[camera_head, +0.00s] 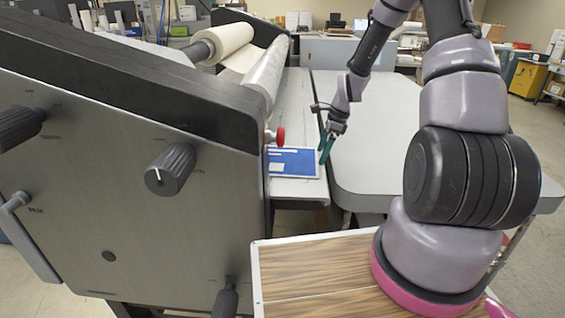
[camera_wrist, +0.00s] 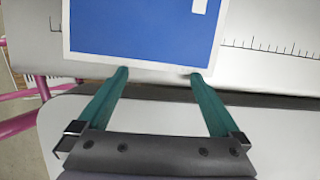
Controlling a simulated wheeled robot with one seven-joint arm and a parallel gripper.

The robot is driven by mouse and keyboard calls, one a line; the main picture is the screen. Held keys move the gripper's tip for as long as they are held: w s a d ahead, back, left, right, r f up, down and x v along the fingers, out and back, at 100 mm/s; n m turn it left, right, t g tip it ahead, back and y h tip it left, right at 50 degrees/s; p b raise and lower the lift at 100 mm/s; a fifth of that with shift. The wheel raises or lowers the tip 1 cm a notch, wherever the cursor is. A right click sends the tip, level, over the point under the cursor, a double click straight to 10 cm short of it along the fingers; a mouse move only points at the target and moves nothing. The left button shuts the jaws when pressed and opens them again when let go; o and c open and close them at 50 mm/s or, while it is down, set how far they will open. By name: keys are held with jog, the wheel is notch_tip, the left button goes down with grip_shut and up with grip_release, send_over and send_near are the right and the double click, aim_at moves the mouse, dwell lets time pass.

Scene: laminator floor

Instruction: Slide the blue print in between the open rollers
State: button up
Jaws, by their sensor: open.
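The blue print (camera_head: 294,163) has a white border and white patches. It lies flat on the laminator's feed table (camera_head: 293,190), close to the rollers. In the wrist view the blue print (camera_wrist: 140,28) fills the upper middle, its near edge facing me. My gripper (camera_head: 325,150) is open, with green fingers spread apart. In the wrist view the fingertips of my gripper (camera_wrist: 160,74) are at the print's near white edge; I cannot tell whether they touch it. The clear-looking roller (camera_head: 266,75) runs along the machine beyond the print. The gap between the rollers is hidden by the side panel.
The laminator's grey side panel (camera_head: 130,170) with black knobs stands at the left. A red knob (camera_head: 280,136) sticks out near the print. A pale table (camera_head: 385,140) adjoins the feed table. A ruler scale (camera_wrist: 270,47) marks the feed table. A wood-topped surface (camera_head: 315,270) is in front.

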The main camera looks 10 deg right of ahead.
aim_at(309, 159)
jog(key=shift+w+a, duration=0.1)
jog(key=shift+a, duration=0.45)
jog(key=shift+d, duration=0.25)
dwell(0.4)
jog(key=shift+s, duration=0.35)
jog(key=shift+w+a, duration=0.15)
jog(key=shift+a, duration=0.6)
jog(key=shift+w+a, duration=0.15)
jog(key=shift+a, duration=0.55)
jog(key=shift+s+d, duration=0.1)
jog(key=shift+d, duration=0.15)
jog(key=shift+s, duration=0.4)
jog(key=shift+w+a, duration=0.2)
jog(key=shift+a, duration=0.95)
jog(key=shift+s+d, duration=0.1)
jog(key=shift+d, duration=0.55)
dwell(0.5)
